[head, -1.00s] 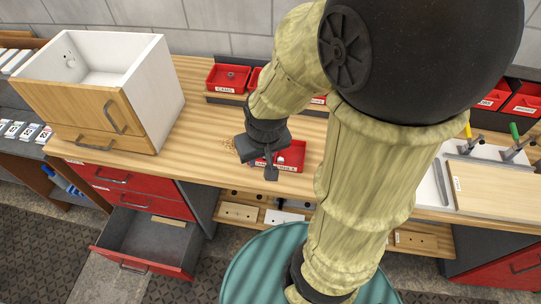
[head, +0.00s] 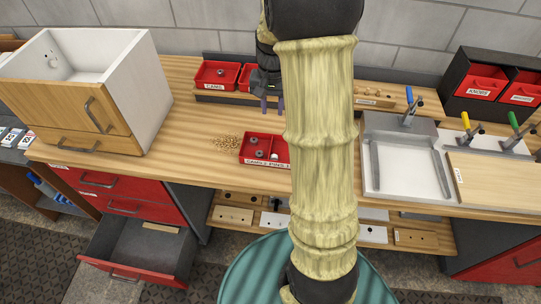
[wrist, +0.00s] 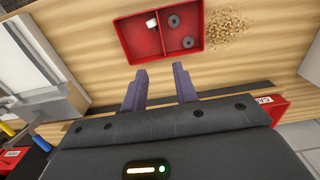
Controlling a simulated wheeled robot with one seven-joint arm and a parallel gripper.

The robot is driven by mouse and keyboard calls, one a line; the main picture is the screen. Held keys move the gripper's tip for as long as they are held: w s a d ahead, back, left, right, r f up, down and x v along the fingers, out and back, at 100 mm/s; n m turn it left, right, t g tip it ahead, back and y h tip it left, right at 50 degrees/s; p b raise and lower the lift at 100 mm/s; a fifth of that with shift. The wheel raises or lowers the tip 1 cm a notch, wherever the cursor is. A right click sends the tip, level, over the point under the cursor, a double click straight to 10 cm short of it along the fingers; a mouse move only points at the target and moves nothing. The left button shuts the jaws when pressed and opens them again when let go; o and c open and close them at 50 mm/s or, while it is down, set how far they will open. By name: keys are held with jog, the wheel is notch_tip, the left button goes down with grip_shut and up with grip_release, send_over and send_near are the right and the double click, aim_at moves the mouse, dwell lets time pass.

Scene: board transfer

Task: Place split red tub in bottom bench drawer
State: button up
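The split red tub (head: 262,161) lies on the wooden bench top, partly hidden behind my arm in the head view. In the wrist view the tub (wrist: 132,42) shows a divider, with a white piece in one half and two grey round parts in the other. My gripper (head: 272,106) hangs above the bench behind the tub; in the wrist view its two fingers (wrist: 160,85) are apart with nothing between them. The tub lies beyond the fingertips, not touched. The bottom bench drawer (head: 140,250) is pulled open at lower left, with a small wooden piece inside at its back.
A white cabinet with a wooden front (head: 95,95) stands on the bench at left. Red bins (head: 217,75) sit on a rack at the back. Wood crumbs (head: 227,142) lie left of the tub. A metal tray (head: 400,165) is at right. A green round top (head: 245,270) stands in front.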

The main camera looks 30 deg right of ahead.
jog(key=shift+w+d, duration=0.15)
jog(key=shift+d, duration=0.05)
jog(key=shift+f, duration=0.1)
jog(key=p, duration=0.2)
send_near(269, 144)
jog(key=s, duration=0.1)
jog(key=s+f, duration=0.1)
jog(key=s, duration=0.1)
jog(key=shift+s+a+f, duration=0.1)
jog(key=shift+s+f, duration=0.05)
jog(key=shift+f, duration=0.1)
jog(key=shift+w+a+f+p, duration=0.15)
jog(key=shift+f+p, duration=0.25)
jog(key=shift+f, duration=0.9)
jog(key=shift+w+a+f+p, duration=0.1)
jog(key=shift+f+p, duration=0.3)
jog(key=shift+f, duration=0.9)
jog(key=shift+c, duration=0.2)
